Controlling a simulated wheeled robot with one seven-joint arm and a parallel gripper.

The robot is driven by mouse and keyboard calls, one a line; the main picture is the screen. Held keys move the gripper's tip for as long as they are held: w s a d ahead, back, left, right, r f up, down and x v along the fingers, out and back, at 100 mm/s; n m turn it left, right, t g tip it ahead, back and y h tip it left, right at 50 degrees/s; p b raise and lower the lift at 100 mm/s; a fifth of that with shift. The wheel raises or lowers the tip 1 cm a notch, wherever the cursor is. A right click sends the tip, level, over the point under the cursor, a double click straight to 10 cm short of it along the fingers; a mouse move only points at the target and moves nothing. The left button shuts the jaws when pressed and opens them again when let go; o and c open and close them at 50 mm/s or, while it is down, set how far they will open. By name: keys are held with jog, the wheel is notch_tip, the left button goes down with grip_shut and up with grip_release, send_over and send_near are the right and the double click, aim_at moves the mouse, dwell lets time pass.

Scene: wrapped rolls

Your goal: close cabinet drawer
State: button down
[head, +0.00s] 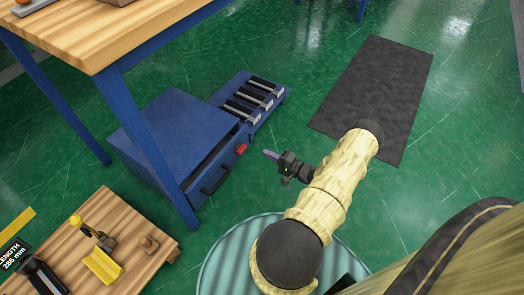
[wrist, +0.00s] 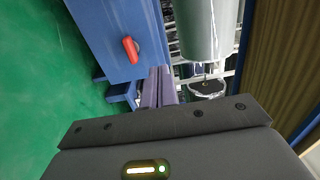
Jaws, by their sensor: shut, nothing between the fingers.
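The blue cabinet (head: 172,125) stands on the floor, partly behind a blue table leg. Its drawer front (head: 222,166) carries a black handle (head: 215,182), and a dark gap behind the front shows the drawer somewhat pulled out. A red part (head: 241,149) sits at the front's right end. My gripper (head: 268,154) is shut and empty, to the right of the red part and apart from it in the head view. In the wrist view, the purple fingers (wrist: 157,88) lie together below a blue panel (wrist: 105,30) with a red part (wrist: 130,50). Contact there cannot be told.
A blue rack with black and silver bars (head: 253,97) stands behind the cabinet. A wooden-topped table (head: 100,45) overhangs at upper left. A wooden board with tools (head: 130,225) is at lower left. A dark mat (head: 380,85) lies on the open green floor at right.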

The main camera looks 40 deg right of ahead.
aim_at(237, 138)
jog(key=b+x, duration=0.1)
jog(key=x, duration=0.3)
jog(key=b+x, duration=0.2)
jog(key=x, duration=0.2)
jog(key=b+x, duration=0.2)
jog(key=x, duration=0.2)
jog(key=shift+a+f, duration=0.1)
jog(key=shift+f, duration=0.15)
jog(key=shift+w+a+r, duration=0.15)
jog(key=shift+w, duration=0.1)
